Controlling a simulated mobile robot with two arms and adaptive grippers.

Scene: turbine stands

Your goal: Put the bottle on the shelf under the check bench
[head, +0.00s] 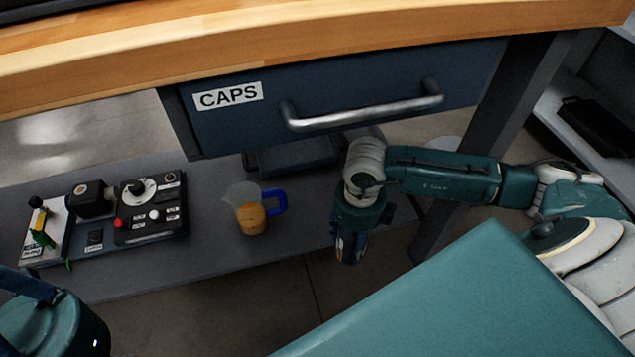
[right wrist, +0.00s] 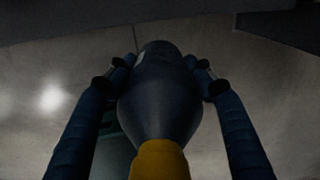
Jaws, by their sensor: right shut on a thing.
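My right gripper (head: 350,258) hangs below the wrist, in front of the lower shelf (head: 190,272) under the bench. In the right wrist view its two dark blue fingers are shut on the bottle (right wrist: 160,100), one on each side. The bottle is dark blue with a yellow end (right wrist: 159,161) nearest the camera. In the head view the fingers and wrist mostly hide the bottle. The shelf is a dark grey board below the drawer. A teal part of my left arm shows at the lower left, but no left fingers show.
A measuring jug (head: 252,218) with amber liquid and a blue handle stands on the shelf. Control boxes (head: 150,210) fill its left part. A dark tray (head: 295,156) lies behind. The CAPS drawer (head: 350,95) and bench top (head: 300,45) overhang. A bench leg (head: 500,125) stands right.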

